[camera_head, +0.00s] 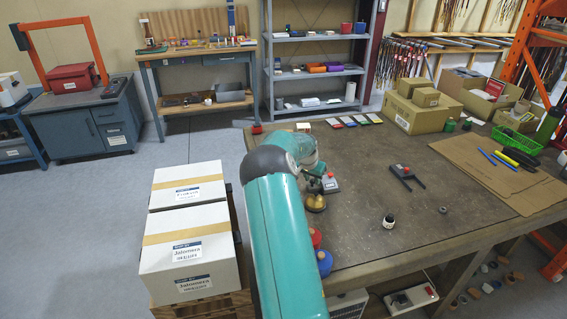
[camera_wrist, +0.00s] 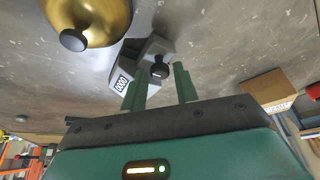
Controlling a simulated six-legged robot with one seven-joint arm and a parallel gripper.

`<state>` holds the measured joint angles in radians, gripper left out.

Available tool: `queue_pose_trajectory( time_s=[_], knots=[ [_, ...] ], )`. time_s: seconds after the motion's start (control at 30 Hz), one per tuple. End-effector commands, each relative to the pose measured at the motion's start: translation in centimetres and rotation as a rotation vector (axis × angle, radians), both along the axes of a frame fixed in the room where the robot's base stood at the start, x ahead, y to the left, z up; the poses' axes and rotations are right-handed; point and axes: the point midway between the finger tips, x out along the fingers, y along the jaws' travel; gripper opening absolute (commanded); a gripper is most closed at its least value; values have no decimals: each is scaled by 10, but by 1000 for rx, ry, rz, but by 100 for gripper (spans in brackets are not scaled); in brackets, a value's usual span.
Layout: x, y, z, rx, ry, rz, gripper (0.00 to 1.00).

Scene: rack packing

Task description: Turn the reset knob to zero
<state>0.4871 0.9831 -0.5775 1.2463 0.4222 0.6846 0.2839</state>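The counter is a small grey wedge-shaped device (camera_wrist: 125,72) with a white digit window (camera_wrist: 121,83). The digits look like zeros, but I cannot read them all surely. Its black reset knob (camera_wrist: 160,70) sticks out of the side towards me. My gripper (camera_wrist: 159,77) is open, with one green finger on each side of the knob's line. The knob shows between the fingertips; I cannot tell whether they touch it. In the head view the counter (camera_head: 331,184) stands on the table beside my gripper, which my arm partly hides.
A brass dome (camera_wrist: 92,18) with a black button stands close beside the counter; it shows in the head view too (camera_head: 316,203). The table's middle is mostly clear.

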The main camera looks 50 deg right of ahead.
Motion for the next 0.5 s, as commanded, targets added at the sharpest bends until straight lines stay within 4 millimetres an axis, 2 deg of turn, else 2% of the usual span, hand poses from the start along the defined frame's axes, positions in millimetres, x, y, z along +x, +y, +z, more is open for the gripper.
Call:
queue_pose_trajectory(
  time_s=[0.1,0.5],
  knots=[
    [-1,8,22,-2,-3,1,30],
    [-8,35,89,-2,-4,2,30]
  ],
)
